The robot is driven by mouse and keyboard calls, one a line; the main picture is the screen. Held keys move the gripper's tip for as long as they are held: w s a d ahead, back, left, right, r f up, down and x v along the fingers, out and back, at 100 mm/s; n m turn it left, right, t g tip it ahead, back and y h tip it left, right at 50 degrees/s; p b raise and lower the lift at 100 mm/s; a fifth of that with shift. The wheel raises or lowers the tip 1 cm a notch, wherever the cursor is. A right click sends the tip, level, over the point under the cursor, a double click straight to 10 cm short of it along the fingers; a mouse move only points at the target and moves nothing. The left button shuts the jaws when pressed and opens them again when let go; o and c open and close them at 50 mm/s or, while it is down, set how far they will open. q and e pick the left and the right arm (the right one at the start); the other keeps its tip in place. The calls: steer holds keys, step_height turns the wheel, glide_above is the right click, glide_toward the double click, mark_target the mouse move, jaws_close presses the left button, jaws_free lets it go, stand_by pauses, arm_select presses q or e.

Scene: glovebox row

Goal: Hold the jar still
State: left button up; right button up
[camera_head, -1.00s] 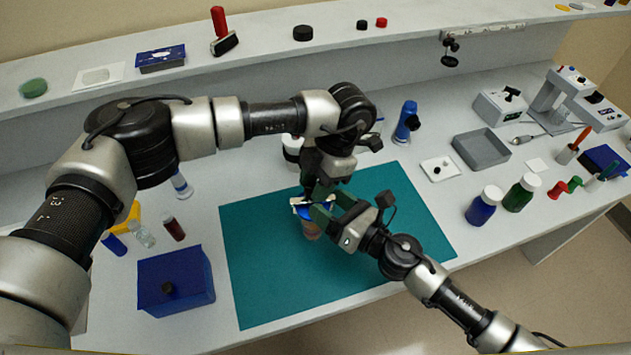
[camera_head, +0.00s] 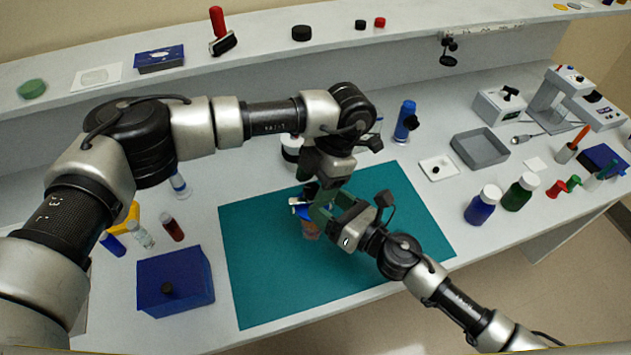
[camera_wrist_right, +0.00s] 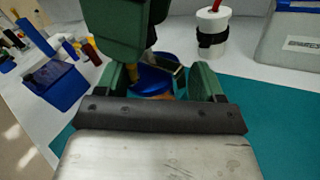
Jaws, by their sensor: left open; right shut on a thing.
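The jar (camera_head: 310,231) stands upright over the teal mat (camera_head: 270,285), with an orange-brown body and blue at its top. In the right wrist view its blue top (camera_wrist_right: 153,81) shows between the green fingers. My right gripper (camera_head: 318,213) is shut on the jar from the right side. My left gripper (camera_head: 311,190) is open, just above the jar's top. One of its green fingers (camera_wrist_right: 112,35) hangs close in the right wrist view. The grippers hide much of the jar, and I cannot tell whether the left fingers touch it.
A blue box (camera_head: 175,282) and small vials (camera_head: 171,227) stand left of the mat. A white container (camera_head: 291,150) stands behind it. A blue bottle (camera_head: 483,205) and a green bottle (camera_head: 521,192) stand at the right. The mat's front and right are mostly clear.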

arm_select(q)
steer(key=v, duration=1.2)
steer(key=shift+s, duration=0.1)
steer(key=a+n+h, duration=0.4)
steer(key=a+n, duration=0.1)
steer(key=n, duration=0.7)
steer(key=a+n+h, duration=0.4)
steer(key=a+n, duration=0.1)
steer(key=n, duration=0.7)
steer(key=x, duration=1.2)
steer(key=shift+d, duration=0.2)
